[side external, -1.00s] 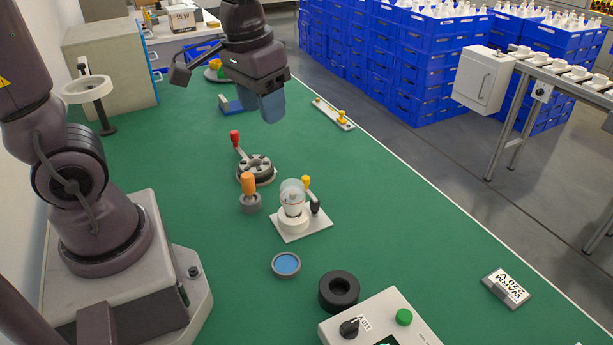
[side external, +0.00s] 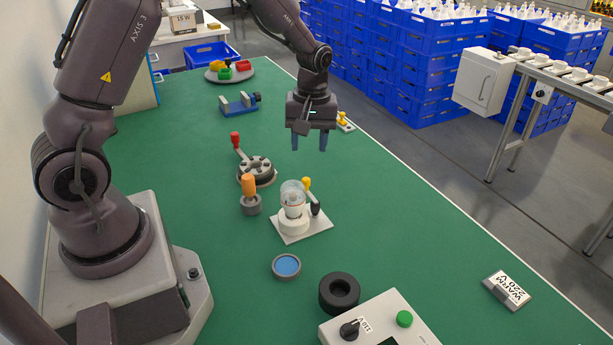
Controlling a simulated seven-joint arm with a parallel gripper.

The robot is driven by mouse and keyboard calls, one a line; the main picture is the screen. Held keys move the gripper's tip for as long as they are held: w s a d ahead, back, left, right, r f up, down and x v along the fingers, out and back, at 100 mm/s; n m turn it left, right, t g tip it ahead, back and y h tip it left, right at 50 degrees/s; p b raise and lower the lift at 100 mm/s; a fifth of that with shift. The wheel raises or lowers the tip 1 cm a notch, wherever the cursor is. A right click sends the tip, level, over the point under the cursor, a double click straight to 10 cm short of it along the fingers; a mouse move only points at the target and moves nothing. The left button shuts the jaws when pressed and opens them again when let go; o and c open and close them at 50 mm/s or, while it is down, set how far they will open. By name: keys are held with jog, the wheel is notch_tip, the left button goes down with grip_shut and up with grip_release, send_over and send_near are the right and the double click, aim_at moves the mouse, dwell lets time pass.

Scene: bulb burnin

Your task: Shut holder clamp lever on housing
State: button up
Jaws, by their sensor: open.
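The holder is a white square plate (side external: 290,238) with a round white base (side external: 292,222), standing mid-table. A clear domed housing (side external: 292,192) stands upright on the base with a whitish part inside. At its right side are a lever with a black grip (side external: 315,208) and a yellow knob (side external: 306,183); I cannot tell which is the clamp lever, nor whether the clamp is closed. My gripper (side external: 309,145) hangs above and behind the holder, blue fingers pointing down, spread apart and empty. It touches nothing.
A dark round fixture (side external: 256,168) with a red-knobbed lever (side external: 235,138) and an orange-handled tool (side external: 249,186) stand left of the holder. A blue dish (side external: 286,265), black ring (side external: 340,291) and control box (side external: 404,318) are in front.

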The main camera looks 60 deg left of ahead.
aim_at(307, 179)
jog(key=f, duration=0.9)
jog(key=shift+s+a+f, duration=0.15)
jog(key=shift+s+f, duration=0.05)
grip_shut()
